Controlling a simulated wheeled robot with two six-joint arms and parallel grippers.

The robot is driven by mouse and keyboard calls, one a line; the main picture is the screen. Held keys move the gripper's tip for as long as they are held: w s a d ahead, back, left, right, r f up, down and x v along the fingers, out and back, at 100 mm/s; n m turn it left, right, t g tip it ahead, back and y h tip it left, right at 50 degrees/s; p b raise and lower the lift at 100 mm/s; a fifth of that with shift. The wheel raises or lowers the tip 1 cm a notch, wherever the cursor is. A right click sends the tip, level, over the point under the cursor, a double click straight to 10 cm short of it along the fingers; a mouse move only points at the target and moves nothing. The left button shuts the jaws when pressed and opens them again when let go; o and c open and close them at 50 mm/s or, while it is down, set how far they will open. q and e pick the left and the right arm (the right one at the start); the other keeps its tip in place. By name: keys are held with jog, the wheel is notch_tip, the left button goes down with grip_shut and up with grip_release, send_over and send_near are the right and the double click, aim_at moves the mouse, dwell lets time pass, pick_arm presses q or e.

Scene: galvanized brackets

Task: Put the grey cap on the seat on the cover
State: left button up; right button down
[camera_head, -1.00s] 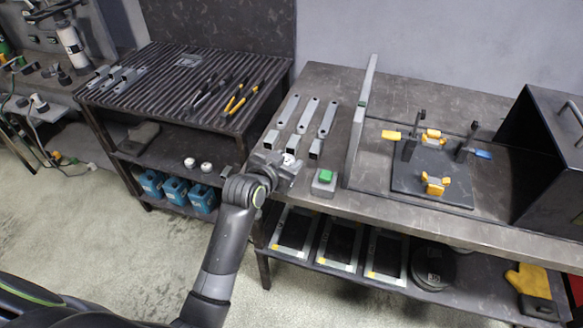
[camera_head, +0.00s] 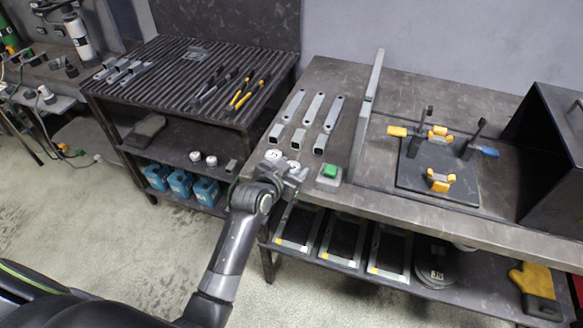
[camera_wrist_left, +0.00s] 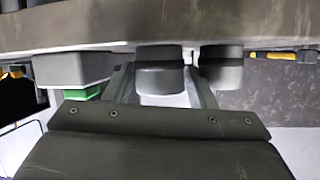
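Two small round grey caps stand side by side near the front left edge of the workbench, one (camera_head: 273,155) at the left and one (camera_head: 294,165) at the right. The wrist view shows two grey cylinders, one (camera_wrist_left: 158,72) in line with the gap between my fingers and one (camera_wrist_left: 222,68) beside it. My left gripper (camera_head: 288,174) is at the bench's front edge, close in front of the caps. My right gripper is not in view.
A grey box with a green button (camera_head: 330,171) stands just right of my gripper. Flat brackets (camera_head: 311,108) lie behind the caps. A dark box (camera_head: 555,150) stands at the far right.

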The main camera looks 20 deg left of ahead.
pick_arm(q)
jog(key=shift+r, duration=0.15)
jog(key=v, duration=1.2)
